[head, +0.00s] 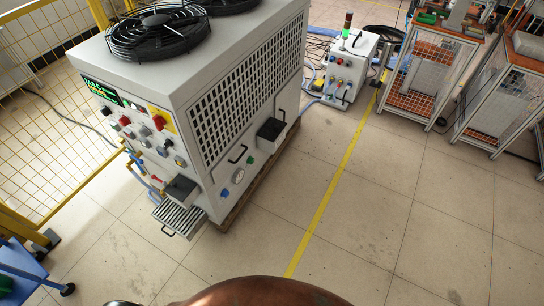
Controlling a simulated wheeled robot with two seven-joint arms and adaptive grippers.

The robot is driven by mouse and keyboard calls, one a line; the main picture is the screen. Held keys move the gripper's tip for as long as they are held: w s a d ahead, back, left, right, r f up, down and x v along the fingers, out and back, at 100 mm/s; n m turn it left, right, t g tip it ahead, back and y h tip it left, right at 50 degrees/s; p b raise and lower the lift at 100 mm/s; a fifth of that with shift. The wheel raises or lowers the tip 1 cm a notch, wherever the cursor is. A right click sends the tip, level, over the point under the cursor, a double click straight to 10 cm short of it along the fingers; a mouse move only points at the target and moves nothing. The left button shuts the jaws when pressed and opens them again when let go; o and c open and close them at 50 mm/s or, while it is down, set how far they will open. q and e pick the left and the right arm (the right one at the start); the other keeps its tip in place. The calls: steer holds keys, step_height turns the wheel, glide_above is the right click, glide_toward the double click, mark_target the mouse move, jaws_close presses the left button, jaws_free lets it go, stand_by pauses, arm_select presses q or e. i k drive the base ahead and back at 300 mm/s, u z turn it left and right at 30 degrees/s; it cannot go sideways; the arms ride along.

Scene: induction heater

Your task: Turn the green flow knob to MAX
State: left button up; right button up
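A large white cabinet (155,75) stands at the left and centre. A small green round part (250,160) sits low on its right-hand side face, beside a round gauge (239,175) and a blue round part (225,192). The green part may be the flow knob, but it is too small to read any marking or its setting. Neither of my grippers is in view.
The cabinet's front has a green-lit display (100,91), a red switch on yellow (160,122) and several knobs. A smaller white unit (347,70) and wire-sided racks (425,75) stand behind. A yellow fence (50,120) is left. Floor right of the cabinet is clear.

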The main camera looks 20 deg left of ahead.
mark_target(250, 160)
steer(key=u, duration=0.15)
steer(key=i, duration=0.65)
steer(key=u, duration=1)
steer(key=i, duration=0.5)
steer(key=u, duration=0.6)
